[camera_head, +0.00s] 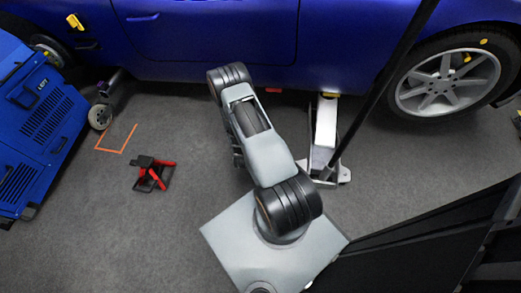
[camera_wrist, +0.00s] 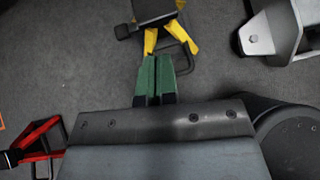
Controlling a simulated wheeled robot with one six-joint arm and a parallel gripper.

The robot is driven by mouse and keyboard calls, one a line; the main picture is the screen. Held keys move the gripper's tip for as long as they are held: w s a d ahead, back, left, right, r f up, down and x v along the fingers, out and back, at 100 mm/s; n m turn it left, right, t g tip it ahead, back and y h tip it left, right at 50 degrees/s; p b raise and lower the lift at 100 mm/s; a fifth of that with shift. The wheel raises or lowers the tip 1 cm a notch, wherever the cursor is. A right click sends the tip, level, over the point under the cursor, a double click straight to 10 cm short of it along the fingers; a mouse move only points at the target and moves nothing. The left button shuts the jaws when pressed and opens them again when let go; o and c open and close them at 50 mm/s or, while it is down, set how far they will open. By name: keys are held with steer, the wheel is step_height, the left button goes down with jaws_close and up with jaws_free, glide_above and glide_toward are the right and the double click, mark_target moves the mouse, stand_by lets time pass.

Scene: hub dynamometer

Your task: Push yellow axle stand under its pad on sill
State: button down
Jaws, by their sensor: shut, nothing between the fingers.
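The yellow axle stand (camera_wrist: 190,43) shows in the wrist view, with yellow legs and a dark top (camera_wrist: 152,10). My gripper (camera_wrist: 156,62), with green fingers, is shut and empty. Its tips are close to the near side of the stand's legs; I cannot tell if they touch. In the head view my arm hides the stand and the gripper. On the blue car's sill, a small yellow pad (camera_head: 330,95) shows above the jack and a small red pad (camera_head: 273,90) lies to its left.
A silver floor jack (camera_head: 323,130) reaches under the sill, right of my arm; it also shows in the wrist view (camera_wrist: 258,38). A red axle stand (camera_head: 158,178) stands left, near an orange floor mark (camera_head: 123,151). A blue machine (camera_head: 35,115) is far left. Floor between is clear.

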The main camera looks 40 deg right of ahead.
step_height(320, 180, down, 5)
steer(key=s+a+n+y+b, duration=0.1)
steer(key=w+d+r+b+x, duration=0.1)
steer(key=b+x, duration=0.4)
steer(key=x, duration=0.7)
steer(key=shift+w+r, duration=0.25)
steer(key=shift+r, duration=0.1)
steer(key=shift+d, duration=0.1)
steer(key=shift+w, duration=0.1)
